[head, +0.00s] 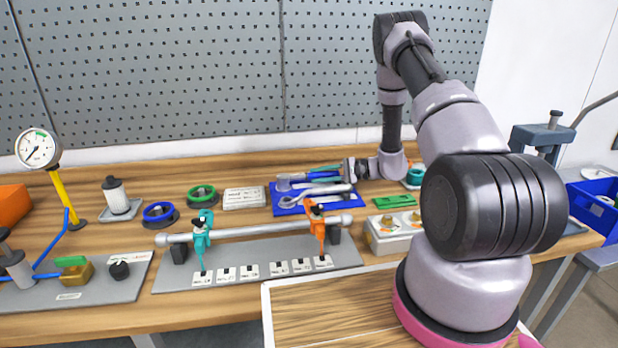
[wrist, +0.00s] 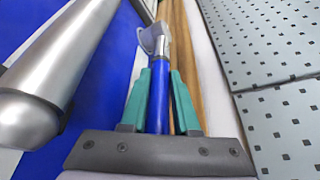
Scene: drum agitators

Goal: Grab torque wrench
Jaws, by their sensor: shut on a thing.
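In the wrist view, my gripper (wrist: 160,100) has its teal fingers closed around the blue handle of a tool (wrist: 158,110). This tool has a silver neck and a pale metal head at its far end; I cannot tell surely whether it is the torque wrench. A thick silver bar-shaped tool (wrist: 60,65) lies beside it on the left, apart from the fingers. In the head view, my gripper (head: 326,171) is low at the back of the blue tool mat (head: 285,208), with the blue-handled tool (head: 318,180) at it. Silver tools (head: 312,193) lie in front of it.
The pegboard (head: 200,70) rises behind the bench. A rail with teal and orange clamps (head: 270,231) stands in front of the mat. A white parts box (head: 390,240) and a green block (head: 387,202) are to the right. Ringed parts (head: 202,195) are left.

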